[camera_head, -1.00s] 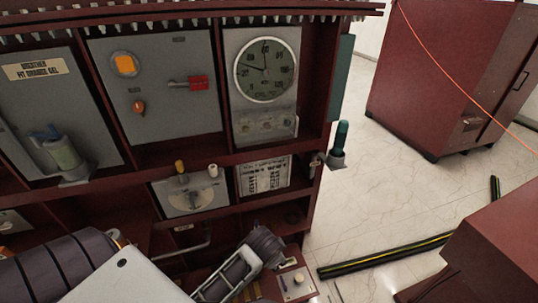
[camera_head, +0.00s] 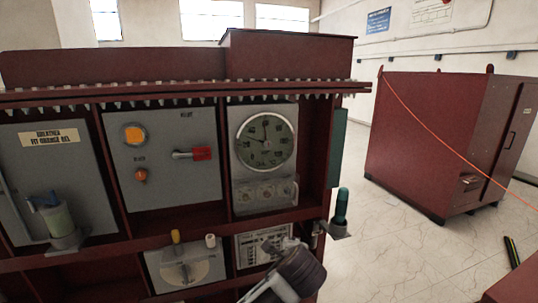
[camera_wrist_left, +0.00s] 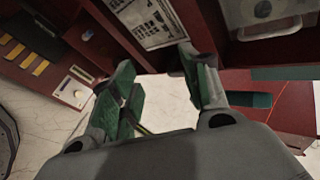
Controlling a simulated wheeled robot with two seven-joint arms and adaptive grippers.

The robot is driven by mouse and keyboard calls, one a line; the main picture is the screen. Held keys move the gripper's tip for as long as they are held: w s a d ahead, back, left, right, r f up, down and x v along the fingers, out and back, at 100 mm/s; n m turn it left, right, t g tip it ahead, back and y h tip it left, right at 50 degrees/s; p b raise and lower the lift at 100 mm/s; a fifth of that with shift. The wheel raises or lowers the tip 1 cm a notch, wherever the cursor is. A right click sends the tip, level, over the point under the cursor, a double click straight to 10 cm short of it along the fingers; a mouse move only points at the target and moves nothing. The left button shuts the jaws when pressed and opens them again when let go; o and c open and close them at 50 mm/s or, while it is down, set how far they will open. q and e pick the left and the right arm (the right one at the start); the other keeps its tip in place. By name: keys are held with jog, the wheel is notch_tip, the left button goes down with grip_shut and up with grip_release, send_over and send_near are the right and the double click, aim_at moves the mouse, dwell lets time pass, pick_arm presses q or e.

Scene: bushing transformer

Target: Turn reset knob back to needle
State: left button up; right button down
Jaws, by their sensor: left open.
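The round dark-faced gauge (camera_head: 266,140) with light needles is mounted upright on a grey plate in the cabinet's right bay. A row of small round fittings (camera_head: 265,193) sits below its face; I cannot tell which is the reset knob. The lower part of the gauge plate (camera_wrist_left: 285,25) shows at the top right of the left wrist view, with one round fitting (camera_wrist_left: 262,9). My left gripper (camera_wrist_left: 158,82) is open and empty, apart from the plate, in front of the cabinet. In the head view my left wrist is below the gauge; its fingers cannot be made out. My right gripper is out of view.
A printed placard (camera_head: 262,245) is below the gauge. A grey panel with a red-handled switch (camera_head: 202,154) is to its left. A dark green cylinder (camera_head: 341,206) juts from the cabinet's right side. A second red cabinet (camera_head: 425,140) stands right, across open floor.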

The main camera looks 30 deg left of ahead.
pick_arm(q)
jog(key=w+a+r+m+t+y, duration=0.2)
jog(key=w+r+m+y, duration=0.15)
jog(key=r, duration=1.05)
jog(key=y, duration=0.5)
send_near(268, 145)
jog(key=shift+m, duration=0.45)
jog(key=v, duration=0.4)
jog(key=shift+s+d, duration=0.1)
jog(key=shift+s, duration=0.05)
jog(key=p+x, duration=0.1)
jog(key=x, duration=1.1)
jog(key=shift+w+a, duration=0.35)
jog(key=shift+w, duration=0.05)
jog(key=shift+w+a+p, duration=0.2)
jog(key=shift+a+p, duration=0.1)
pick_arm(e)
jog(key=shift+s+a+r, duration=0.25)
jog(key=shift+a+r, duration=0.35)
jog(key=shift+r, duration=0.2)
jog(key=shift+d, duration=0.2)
pick_arm(q)
jog(key=shift+c, duration=0.5)
